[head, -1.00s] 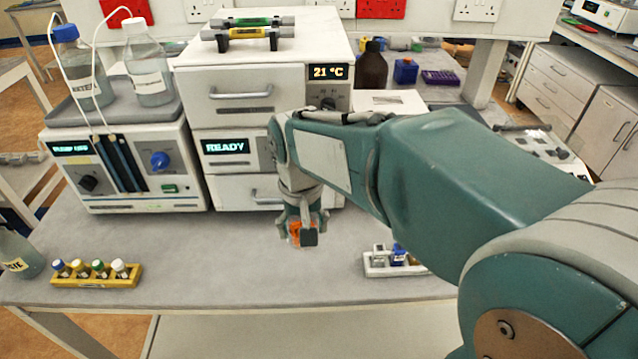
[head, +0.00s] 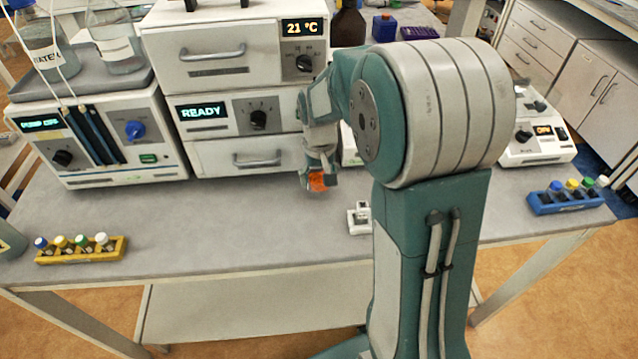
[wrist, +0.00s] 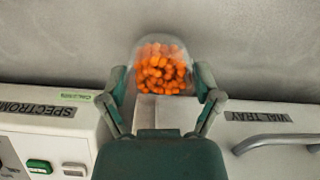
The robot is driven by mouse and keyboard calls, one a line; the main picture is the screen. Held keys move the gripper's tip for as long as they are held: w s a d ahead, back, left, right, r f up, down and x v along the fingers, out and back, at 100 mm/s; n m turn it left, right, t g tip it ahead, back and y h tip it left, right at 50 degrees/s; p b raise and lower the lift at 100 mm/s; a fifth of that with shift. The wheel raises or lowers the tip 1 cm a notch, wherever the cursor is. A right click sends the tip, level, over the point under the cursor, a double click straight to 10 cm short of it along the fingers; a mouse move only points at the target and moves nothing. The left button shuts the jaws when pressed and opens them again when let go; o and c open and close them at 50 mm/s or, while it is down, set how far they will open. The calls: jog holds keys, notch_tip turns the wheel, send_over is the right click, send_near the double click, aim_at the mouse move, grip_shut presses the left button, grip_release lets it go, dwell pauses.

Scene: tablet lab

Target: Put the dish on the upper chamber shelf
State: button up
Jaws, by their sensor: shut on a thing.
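The dish (wrist: 160,66) is clear and filled with orange tablets. In the wrist view my gripper (wrist: 160,88) has one finger on each side of it. In the head view my gripper (head: 318,180) hangs above the bench, in front of the right end of the stacked unit, and the orange contents show at its tip. The upper chamber (head: 222,72) is the top box of the stack, with a handle and a 21 °C display. Its front looks closed and its shelf is hidden.
Below the chamber are a READY panel (head: 203,112) and a lower drawer (head: 215,160). A pump unit (head: 100,165) stands to the left. A yellow vial rack (head: 80,256), a small white holder (head: 359,228) and a blue rack (head: 568,205) stand on the bench. The bench front is mostly clear.

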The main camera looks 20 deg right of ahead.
jog(key=shift+s+f, duration=0.1)
jog(key=shift+f, duration=1.05)
jog(key=o, duration=0.9)
jog(key=shift+f, duration=0.1)
jog(key=shift+o, duration=0.2)
